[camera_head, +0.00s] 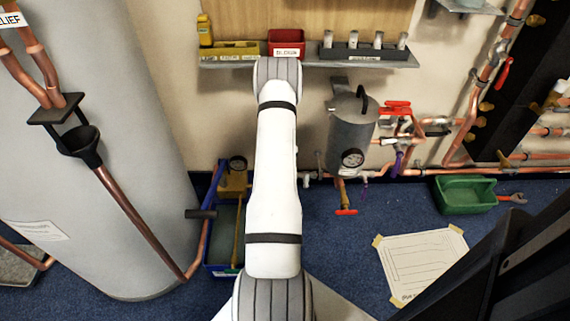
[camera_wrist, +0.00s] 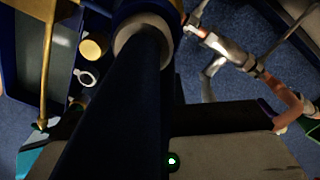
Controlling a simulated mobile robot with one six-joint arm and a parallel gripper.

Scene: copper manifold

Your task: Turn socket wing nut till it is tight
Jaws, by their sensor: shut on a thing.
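In the wrist view, my gripper (camera_wrist: 150,60) is a dark shape running up the middle. It is shut on a round part with a pale ring (camera_wrist: 130,32) near the top. I cannot tell for sure whether this part is the socket wing nut; my gripper hides most of it. In the head view, my white arm reaches toward the wall and hides my gripper and what it holds. A silver fitting (camera_wrist: 212,70) on the pipe is just right of my gripper in the wrist view. Copper pipework (camera_head: 470,100) runs along the wall at the right.
A blue tray (camera_head: 216,269) with tools lies left of my arm. A grey tank (camera_head: 352,130) with a gauge and a red-handled valve (camera_head: 345,212) stand right of it. A large pale cylinder (camera_head: 95,200) fills the left. A green bin (camera_head: 465,195) sits right; a paper sheet (camera_head: 424,262) lies on the floor.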

